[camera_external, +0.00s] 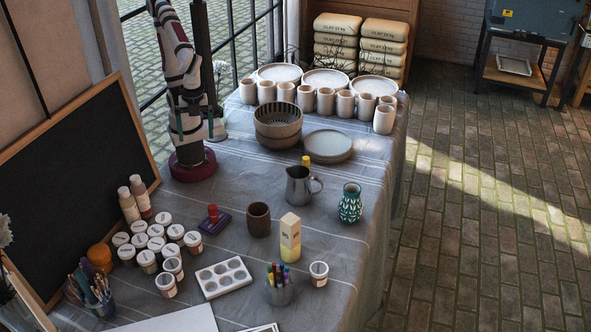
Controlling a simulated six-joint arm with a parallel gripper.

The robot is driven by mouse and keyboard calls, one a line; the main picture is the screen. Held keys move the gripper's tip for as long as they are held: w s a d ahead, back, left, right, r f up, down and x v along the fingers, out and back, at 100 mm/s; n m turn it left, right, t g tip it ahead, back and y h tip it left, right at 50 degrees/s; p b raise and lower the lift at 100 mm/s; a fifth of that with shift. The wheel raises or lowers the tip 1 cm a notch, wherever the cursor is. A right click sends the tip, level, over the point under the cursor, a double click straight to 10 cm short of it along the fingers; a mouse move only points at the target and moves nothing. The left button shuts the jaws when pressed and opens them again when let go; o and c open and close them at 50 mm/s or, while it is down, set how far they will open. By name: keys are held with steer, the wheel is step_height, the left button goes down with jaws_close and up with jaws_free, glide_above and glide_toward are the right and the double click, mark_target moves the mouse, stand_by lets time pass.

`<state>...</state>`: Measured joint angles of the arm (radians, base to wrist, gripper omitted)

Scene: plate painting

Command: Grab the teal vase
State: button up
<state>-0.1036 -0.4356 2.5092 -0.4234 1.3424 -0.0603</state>
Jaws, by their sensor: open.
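The teal vase (350,204) has a white leaf-like pattern and a narrow neck. It stands upright on the cloth-covered table (375,235), near its right edge, with nothing touching it. My gripper (214,132) appears small at the end of my folded arm, at the upper left of the table. It is open and empty, far to the left of and behind the vase. Its fingers are hard to make out at this size.
A metal pitcher (298,187) stands just left of the vase. A stack of blocks (290,238) and a brown cup (258,220) are nearer the front. Bare cloth surrounds the vase.

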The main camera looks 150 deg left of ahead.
steer(key=w+n+t+h, duration=0.5)
steer(key=w+n+h, duration=0.2)
steer(key=w+n, duration=0.85)
steer(key=n+t+y, duration=0.8)
steer(key=n+y, duration=0.2)
steer(key=n, duration=1.5)
glide_toward(356, 203)
steer(key=x, duration=1)
steer(key=shift+a+f, duration=0.25)
steer(key=shift+f, duration=0.2)
jaws_close()
